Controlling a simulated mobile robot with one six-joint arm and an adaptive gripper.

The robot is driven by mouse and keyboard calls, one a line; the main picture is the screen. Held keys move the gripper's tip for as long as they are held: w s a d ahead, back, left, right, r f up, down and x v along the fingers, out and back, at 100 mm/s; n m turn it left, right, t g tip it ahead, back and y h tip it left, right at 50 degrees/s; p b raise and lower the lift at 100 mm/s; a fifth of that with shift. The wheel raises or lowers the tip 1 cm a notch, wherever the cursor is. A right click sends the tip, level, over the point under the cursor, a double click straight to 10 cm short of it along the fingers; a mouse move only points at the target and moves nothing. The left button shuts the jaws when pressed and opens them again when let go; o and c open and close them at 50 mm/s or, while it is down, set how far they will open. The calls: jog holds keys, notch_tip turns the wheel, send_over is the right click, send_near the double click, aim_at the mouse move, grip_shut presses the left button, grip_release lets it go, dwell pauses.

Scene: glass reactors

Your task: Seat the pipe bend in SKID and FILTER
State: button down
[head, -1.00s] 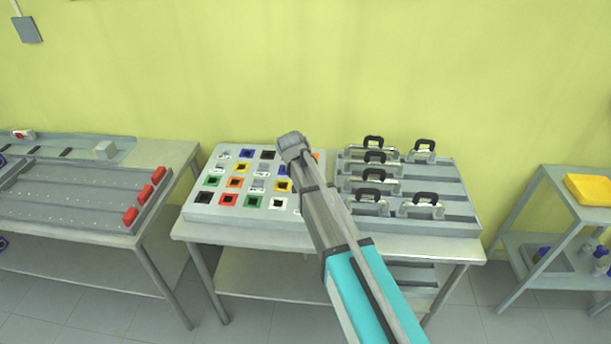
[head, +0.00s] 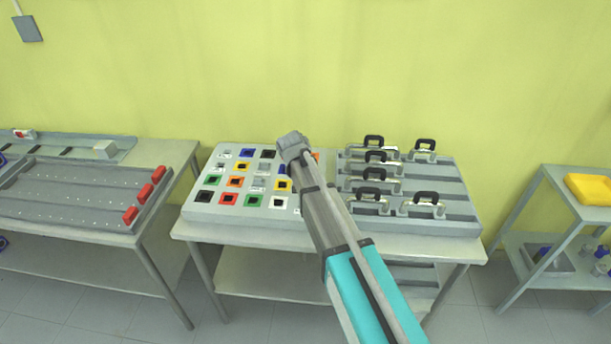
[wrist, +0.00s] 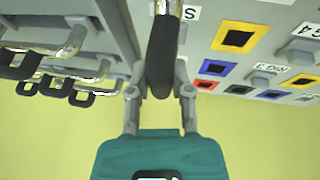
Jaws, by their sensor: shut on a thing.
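My gripper (wrist: 160,85) is shut on the black handle of the pipe bend (wrist: 163,60) in the wrist view. A bit of the bend's shiny metal shows at the top edge; its ends are out of frame. In the head view my arm hides the gripper and the bend, above the right part of the socket board (head: 190,212). The board carries coloured square sockets with dark openings and small labels; it also fills the upper right of the wrist view (wrist: 205,45). I cannot read SKID or FILTER on any label. Whether the bend touches the board cannot be told.
A grey rack (head: 462,205) right of the board holds several handled metal bends (head: 372,185). A left table has a grey tray (head: 70,200) with red blocks (head: 145,190). A shelf with a yellow tray (head: 590,188) stands at right. The wall is behind.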

jog(key=shift+c, duration=2.2)
grip_release()
jog(key=shift+r, duration=0.1)
jog(key=shift+r+p, duration=4.4)
jog(key=shift+p, duration=0.15)
jog(key=s+d+f+g+y, duration=0.1)
jog(key=s+d+g, duration=0.3)
jog(key=s+d, duration=1.9)
jog(key=shift+s+f+y, duration=0.4)
jog(key=shift+s+y, duration=0.2)
jog(key=shift+s, duration=0.6)
